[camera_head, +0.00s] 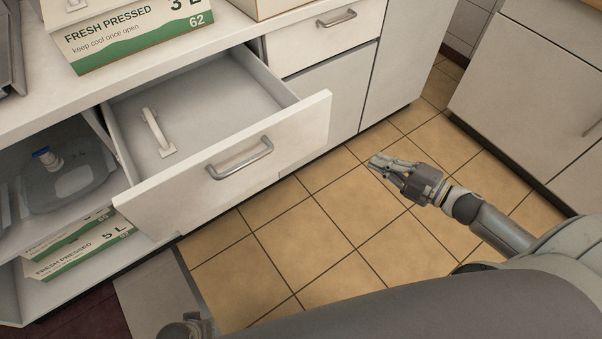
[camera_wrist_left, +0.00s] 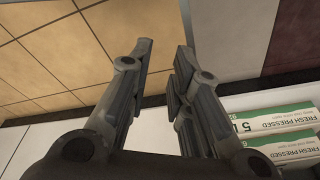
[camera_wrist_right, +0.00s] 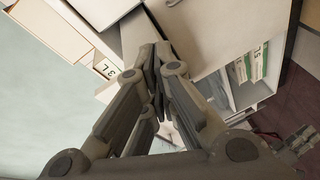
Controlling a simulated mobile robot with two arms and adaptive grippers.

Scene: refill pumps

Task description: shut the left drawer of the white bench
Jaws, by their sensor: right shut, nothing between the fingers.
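The left drawer (camera_head: 225,165) of the white bench (camera_head: 350,85) is pulled well out. Its front carries a grey metal handle (camera_head: 240,158). A white pump-like piece (camera_head: 158,132) lies inside on the drawer floor. My right gripper (camera_head: 374,162) is shut and empty, over the tiled floor to the right of the drawer front and apart from it. It also shows shut in the right wrist view (camera_wrist_right: 157,50). My left gripper (camera_wrist_left: 165,55) is open with nothing between its fingers in the left wrist view; in the head view only a dark part of that arm shows at the bottom edge.
A juice box (camera_head: 130,30) stands on the bench top. A shut drawer (camera_head: 325,38) is to the right. The tiled floor (camera_head: 310,235) before the bench is clear.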

